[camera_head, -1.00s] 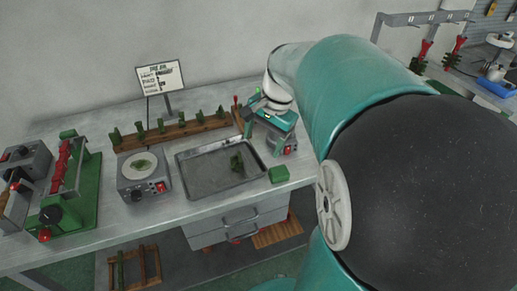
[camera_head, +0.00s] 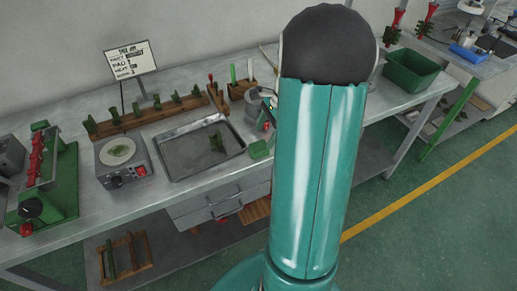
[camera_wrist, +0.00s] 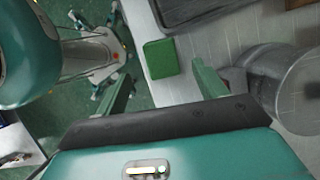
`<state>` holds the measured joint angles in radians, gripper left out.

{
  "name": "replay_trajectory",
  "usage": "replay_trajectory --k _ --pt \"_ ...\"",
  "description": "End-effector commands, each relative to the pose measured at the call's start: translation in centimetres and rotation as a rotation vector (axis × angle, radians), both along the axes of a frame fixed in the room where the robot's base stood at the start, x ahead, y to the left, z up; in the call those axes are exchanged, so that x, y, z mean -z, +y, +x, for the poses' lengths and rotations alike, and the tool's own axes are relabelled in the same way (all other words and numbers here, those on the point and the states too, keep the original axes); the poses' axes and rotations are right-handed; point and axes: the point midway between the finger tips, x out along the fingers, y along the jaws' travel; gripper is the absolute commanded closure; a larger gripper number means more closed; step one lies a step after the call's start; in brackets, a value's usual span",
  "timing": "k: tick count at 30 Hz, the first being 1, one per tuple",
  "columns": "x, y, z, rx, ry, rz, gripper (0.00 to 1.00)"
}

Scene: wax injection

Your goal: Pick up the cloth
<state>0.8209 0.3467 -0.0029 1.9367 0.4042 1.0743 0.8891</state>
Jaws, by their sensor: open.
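The cloth looks like a small, flat green square (camera_head: 259,149) at the bench's front edge, just right of the metal tray. In the wrist view the cloth (camera_wrist: 160,59) lies ahead, between the lines of my two fingers. My gripper (camera_wrist: 164,72) is open, with a finger on each side and nothing held. I cannot tell how far the fingertips are from the cloth; no contact shows.
A grey cylinder (camera_wrist: 286,84) stands close right of the fingers in the wrist view. A hot plate (camera_head: 122,160) is left of the tray. A green bin (camera_head: 411,72) stands right of my arm.

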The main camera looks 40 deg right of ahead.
Motion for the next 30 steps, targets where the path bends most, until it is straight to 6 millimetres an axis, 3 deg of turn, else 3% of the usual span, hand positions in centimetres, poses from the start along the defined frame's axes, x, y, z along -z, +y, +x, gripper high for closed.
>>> replay_trajectory --k 5,12,21,28,30 --pt "1.3 0.4 0.2 -0.001 0.001 0.0 0.29" --pt "4.7 1.5 0.8 -0.002 0.0 0.001 0.29" --pt "5.2 1.7 0.9 -0.002 -0.002 -0.002 0.29" --pt "5.2 1.7 0.9 -0.002 -0.002 -0.002 0.72" --pt "5.2 1.7 0.9 -0.002 -0.002 -0.002 0.77"
